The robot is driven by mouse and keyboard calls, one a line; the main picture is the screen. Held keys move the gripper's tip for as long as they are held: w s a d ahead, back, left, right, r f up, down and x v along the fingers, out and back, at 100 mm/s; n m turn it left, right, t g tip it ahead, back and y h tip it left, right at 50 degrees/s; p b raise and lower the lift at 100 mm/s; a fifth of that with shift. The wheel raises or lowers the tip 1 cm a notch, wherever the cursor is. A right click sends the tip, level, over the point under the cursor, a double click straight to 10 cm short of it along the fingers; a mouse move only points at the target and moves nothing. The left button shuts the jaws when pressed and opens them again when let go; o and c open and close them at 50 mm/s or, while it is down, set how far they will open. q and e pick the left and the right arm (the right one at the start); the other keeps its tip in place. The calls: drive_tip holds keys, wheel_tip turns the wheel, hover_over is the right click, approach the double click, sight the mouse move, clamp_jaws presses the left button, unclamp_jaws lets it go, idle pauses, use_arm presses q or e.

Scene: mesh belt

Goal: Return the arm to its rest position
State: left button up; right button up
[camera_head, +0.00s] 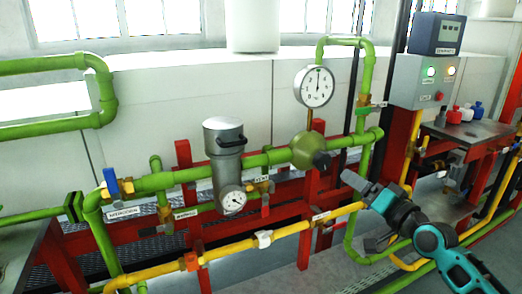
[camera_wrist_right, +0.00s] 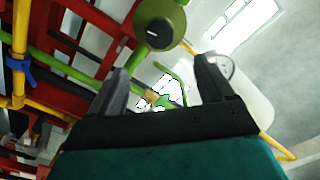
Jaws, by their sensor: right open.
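My right arm reaches in from the lower right in the head view. Its right gripper (camera_head: 350,177) has black fingers and a teal body, and it is beside the green pipework. In the right wrist view the gripper (camera_wrist_right: 160,68) has its two fingers well apart with nothing held between them. The round olive-green valve body (camera_head: 307,150) with a dark knob is to the left of the fingertips in the head view. This valve body (camera_wrist_right: 160,22) is beyond the fingertips in the wrist view, apart from them. My left gripper does not show.
Green pipes (camera_head: 275,157) and a yellow pipe (camera_head: 225,250) run in front of a red frame (camera_head: 307,190). A pressure gauge (camera_head: 315,86) and a grey filter housing (camera_head: 224,160) are on the pipework. A control box (camera_head: 421,82) and a side table (camera_head: 474,131) with small bottles stand at right.

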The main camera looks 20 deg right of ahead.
drive_tip(key=s+a+f+n+g, duration=0.2)
drive_tip(key=s+a+f+n, duration=0.15)
drive_tip(key=a+f, duration=0.45)
drive_tip(key=s+a+f+n+g, duration=0.2)
drive_tip(key=s+a+f, duration=0.25)
drive_tip(key=f, duration=0.65)
drive_tip(key=s+a+f+n+g, duration=0.3)
drive_tip(key=s+a+f, duration=0.5)
drive_tip(key=s+a, duration=0.3)
drive_tip(key=shift+s+n, duration=0.15)
drive_tip(key=shift+n, duration=0.6)
